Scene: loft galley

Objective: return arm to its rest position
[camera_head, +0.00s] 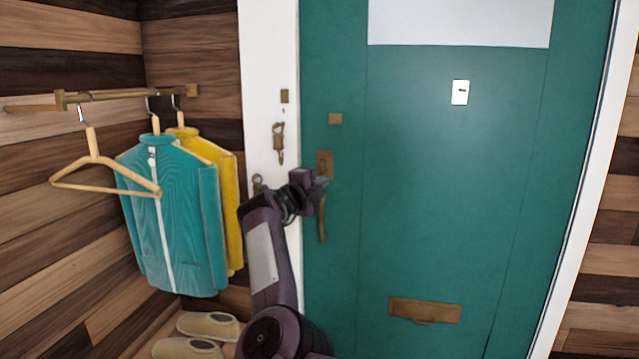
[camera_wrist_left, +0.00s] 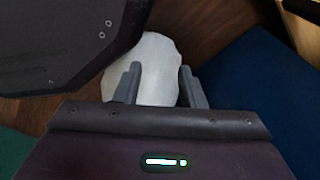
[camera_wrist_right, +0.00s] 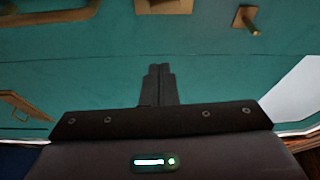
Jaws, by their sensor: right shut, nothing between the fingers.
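My right arm rises from the bottom of the head view. Its gripper (camera_head: 322,182) is at the left edge of the teal door (camera_head: 430,170), in front of the brass door handle (camera_head: 322,215). I cannot tell from the head view whether it touches the handle. In the right wrist view the fingers (camera_wrist_right: 158,85) are together and empty, with the teal door behind them. My left gripper is outside the head view. In the left wrist view its fingers (camera_wrist_left: 160,82) stand apart with nothing between them, above a pale round object (camera_wrist_left: 150,55) and a brown wooden floor.
A rail (camera_head: 120,95) on the left holds an empty wooden hanger (camera_head: 95,170), a teal jacket (camera_head: 170,220) and a yellow garment (camera_head: 235,210). Slippers (camera_head: 208,326) lie below. Keys (camera_head: 279,140) hang on the white frame. A brass mail slot (camera_head: 425,310) is low on the door.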

